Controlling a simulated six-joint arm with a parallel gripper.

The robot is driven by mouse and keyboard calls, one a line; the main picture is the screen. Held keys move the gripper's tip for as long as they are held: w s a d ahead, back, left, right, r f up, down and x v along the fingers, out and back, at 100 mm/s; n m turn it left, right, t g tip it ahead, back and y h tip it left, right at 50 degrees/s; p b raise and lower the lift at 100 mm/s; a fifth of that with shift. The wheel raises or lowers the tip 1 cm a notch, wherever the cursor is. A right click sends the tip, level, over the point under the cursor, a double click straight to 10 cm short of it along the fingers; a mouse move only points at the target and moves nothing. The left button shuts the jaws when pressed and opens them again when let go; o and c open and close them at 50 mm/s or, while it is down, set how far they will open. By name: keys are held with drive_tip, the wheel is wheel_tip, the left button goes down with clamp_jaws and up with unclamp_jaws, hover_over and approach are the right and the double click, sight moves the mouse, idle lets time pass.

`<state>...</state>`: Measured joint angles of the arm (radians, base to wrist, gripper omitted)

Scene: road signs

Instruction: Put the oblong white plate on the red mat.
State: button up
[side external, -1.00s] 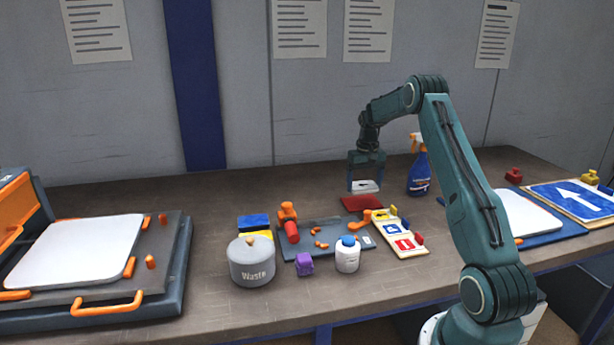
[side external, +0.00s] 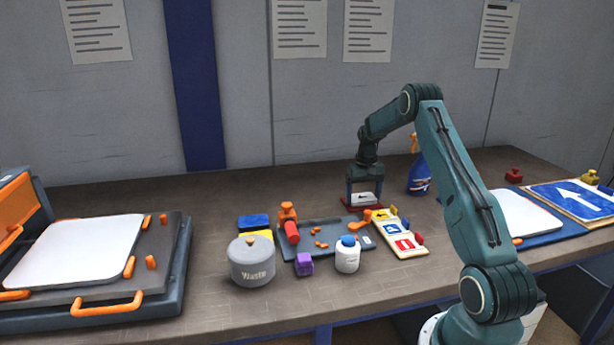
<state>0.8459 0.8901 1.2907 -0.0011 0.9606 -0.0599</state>
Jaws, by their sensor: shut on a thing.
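My gripper (side external: 364,193) points straight down over the red mat (side external: 374,207) near the middle of the table. It is shut on the oblong white plate (side external: 364,199), which carries a small dark marking. The plate is held between the fingers, right at the mat. I cannot tell whether it touches the mat. The gripper and plate hide much of the mat; its red front and right edges show.
A blue spray bottle (side external: 419,174) stands close to the right. In front are a grey tray (side external: 333,229) with orange pieces and a board of coloured sign tiles (side external: 399,236). A grey waste pot (side external: 252,262) and white bottle (side external: 347,255) stand nearer.

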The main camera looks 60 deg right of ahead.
sight(363, 199)
drive_tip(key=shift+f, duration=0.1)
drive_tip(key=o, duration=1)
wheel_tip(363, 199, up, 12)
idle(0.5)
